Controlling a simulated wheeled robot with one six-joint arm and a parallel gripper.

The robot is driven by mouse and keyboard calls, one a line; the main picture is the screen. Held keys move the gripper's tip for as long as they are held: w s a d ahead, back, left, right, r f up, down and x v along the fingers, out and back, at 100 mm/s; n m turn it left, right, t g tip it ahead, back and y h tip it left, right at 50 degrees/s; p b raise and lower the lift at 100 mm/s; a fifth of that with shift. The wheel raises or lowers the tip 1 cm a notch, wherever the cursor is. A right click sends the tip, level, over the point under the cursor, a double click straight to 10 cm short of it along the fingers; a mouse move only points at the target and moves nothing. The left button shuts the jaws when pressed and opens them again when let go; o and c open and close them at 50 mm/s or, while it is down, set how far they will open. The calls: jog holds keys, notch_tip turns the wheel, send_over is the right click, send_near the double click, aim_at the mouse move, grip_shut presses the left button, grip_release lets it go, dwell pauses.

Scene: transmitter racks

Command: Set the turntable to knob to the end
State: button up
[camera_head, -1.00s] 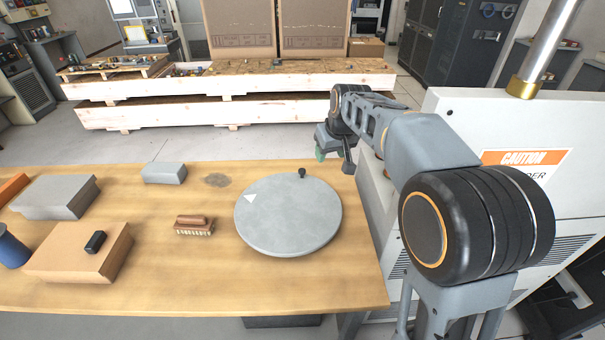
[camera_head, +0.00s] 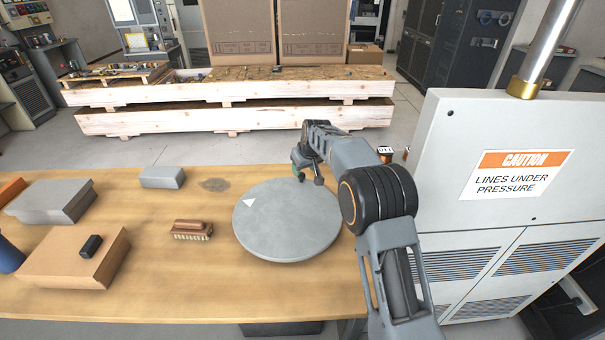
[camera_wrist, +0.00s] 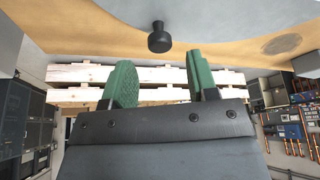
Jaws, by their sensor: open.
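The turntable (camera_head: 285,225) is a round grey disc with a white triangle mark (camera_head: 250,203) near its left edge. It lies flat on the wooden table. Its top also shows in the wrist view (camera_wrist: 90,18). A small black knob (camera_wrist: 158,38) stands at the turntable's rim in the wrist view. In the head view the knob is hard to tell apart from my gripper (camera_head: 299,165), which is at the disc's far edge. In the wrist view my gripper (camera_wrist: 163,82) has its green fingers apart, with nothing between them. The knob appears beyond the fingertips, between their lines, apart from both.
A brown brush (camera_head: 192,230) lies left of the turntable. Grey blocks (camera_head: 162,177), a cardboard box (camera_head: 78,257) and a dark small block (camera_head: 91,245) are further left. A white cabinet (camera_head: 500,220) stands close on the right. Wooden crates (camera_head: 240,90) stand behind the table.

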aim_at(302, 174)
jog(key=shift+x, duration=1.95)
jog(key=shift+c, duration=0.2)
grip_shut()
